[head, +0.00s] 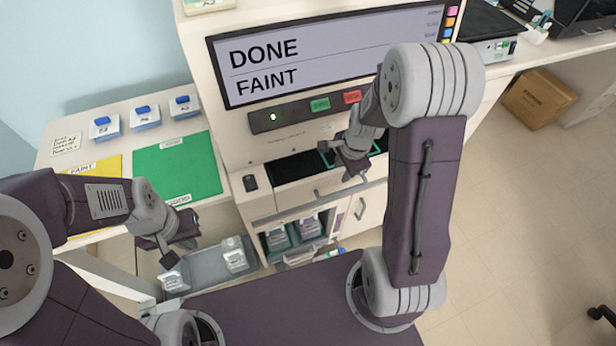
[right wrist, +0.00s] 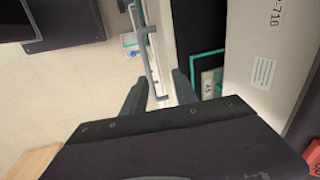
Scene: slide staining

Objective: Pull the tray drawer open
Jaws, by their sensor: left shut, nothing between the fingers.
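The tray drawer (head: 290,203) is a pale front strip with a grey bar handle, below the display of the white machine. Its handle (right wrist: 150,55) shows in the right wrist view. Behind the front is a dark bay with a teal-framed tray (right wrist: 207,72). My right gripper (head: 352,175) is at the drawer front, with its fingers (right wrist: 161,76) apart and the lower part of the handle between them; I cannot tell whether they touch it. My left gripper (head: 172,256) is shut and empty at the lower left, above a small slide box.
The machine's screen (head: 330,52) reads DONE FAINT, with green and red buttons below. At left are a green mat (head: 178,170), a yellow mat (head: 95,168) and several blue-topped boxes. A lower shelf (head: 262,236) holds slide boxes.

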